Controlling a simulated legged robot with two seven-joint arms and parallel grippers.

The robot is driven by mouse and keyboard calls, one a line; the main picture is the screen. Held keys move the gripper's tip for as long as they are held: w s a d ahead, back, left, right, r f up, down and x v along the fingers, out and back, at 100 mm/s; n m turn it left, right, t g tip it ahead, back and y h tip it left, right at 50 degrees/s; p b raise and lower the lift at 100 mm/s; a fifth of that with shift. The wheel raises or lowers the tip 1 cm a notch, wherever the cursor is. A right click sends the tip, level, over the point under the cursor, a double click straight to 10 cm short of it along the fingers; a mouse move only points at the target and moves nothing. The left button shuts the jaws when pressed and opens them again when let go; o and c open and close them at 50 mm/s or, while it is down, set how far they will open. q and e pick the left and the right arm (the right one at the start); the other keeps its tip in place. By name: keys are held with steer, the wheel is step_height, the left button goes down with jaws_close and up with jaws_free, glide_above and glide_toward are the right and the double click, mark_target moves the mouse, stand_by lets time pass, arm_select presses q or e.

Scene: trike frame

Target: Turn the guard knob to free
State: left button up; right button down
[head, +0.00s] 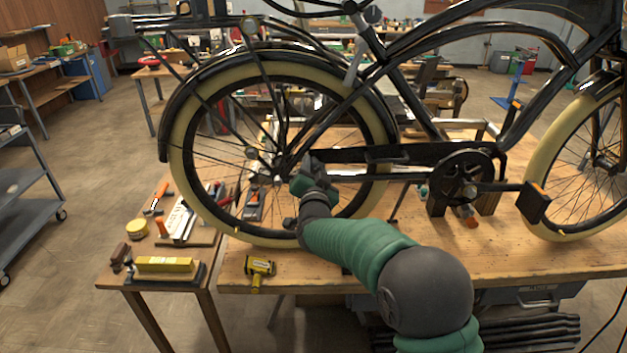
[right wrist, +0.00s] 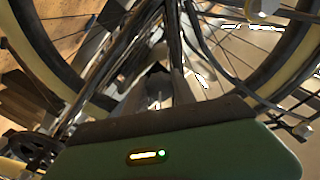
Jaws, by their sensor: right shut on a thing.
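The black trike frame with its chain guard (head: 385,153) stands over the wooden bench. My right gripper (head: 308,163) reaches in at the rear end of the guard, just right of the rear wheel's hub. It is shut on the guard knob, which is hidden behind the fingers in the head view. In the right wrist view the gripper (right wrist: 160,88) points in between the frame tubes and wheel spokes. The knob's turned position cannot be made out. My left gripper is not in view.
The rear wheel (head: 180,150) with its cream tyre surrounds the gripper closely. The crank and chainring (head: 466,178) sit to the right. A yellow tool (head: 258,270) lies at the bench's front edge. A small side table (head: 125,282) holds several tools.

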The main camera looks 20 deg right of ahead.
steer(key=m+b, duration=0.2)
steer(key=f+m+b, duration=0.1)
steer(key=m+b, duration=0.2)
steer(key=shift+b, duration=0.3)
steer(key=shift+r+m+b, duration=0.15)
steer(key=shift+m+b, duration=1)
steer(key=shift+m, duration=0.45)
steer(key=shift+a, duration=0.1)
steer(key=c, duration=1.4)
jaws_free()
steer(key=o, duration=0.4)
steer(key=shift+r, duration=0.2)
steer(key=shift+c, duration=0.2)
steer(key=shift+s, duration=0.1)
steer(key=shift+s, duration=0.25)
steer(key=b+v, duration=0.1)
steer(key=v, duration=1.5)
